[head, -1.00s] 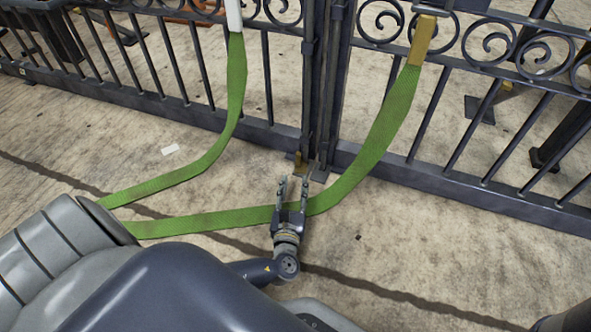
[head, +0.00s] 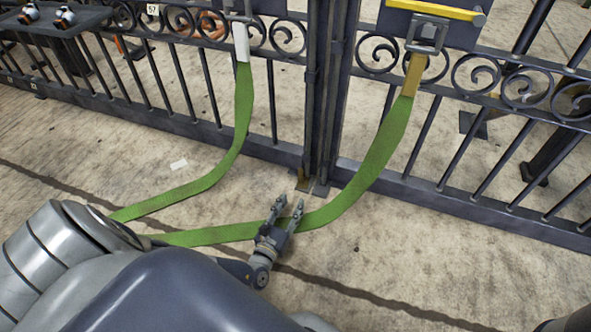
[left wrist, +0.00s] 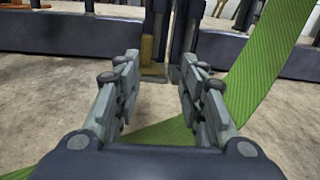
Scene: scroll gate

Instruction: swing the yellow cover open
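At the top right of the head view, a dark panel on the gate carries a bright yellow bar (head: 435,10), the only bright yellow part of it in view. The panel is cut off by the picture's top edge, so I cannot tell whether this is the cover's edge or its handle. My left gripper (head: 290,203) is open and empty, low in front of the gate's foot and well below the yellow part. Its spread fingers also show in the left wrist view (left wrist: 160,65). My right gripper is not in view.
A green strap (head: 370,160) with a yellow end hangs from a buckle (head: 427,33) below the panel and runs behind my left gripper. A second green strap (head: 243,105) has a white end. The dark gate (head: 180,85) crosses the view. Bare ground lies right of my gripper.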

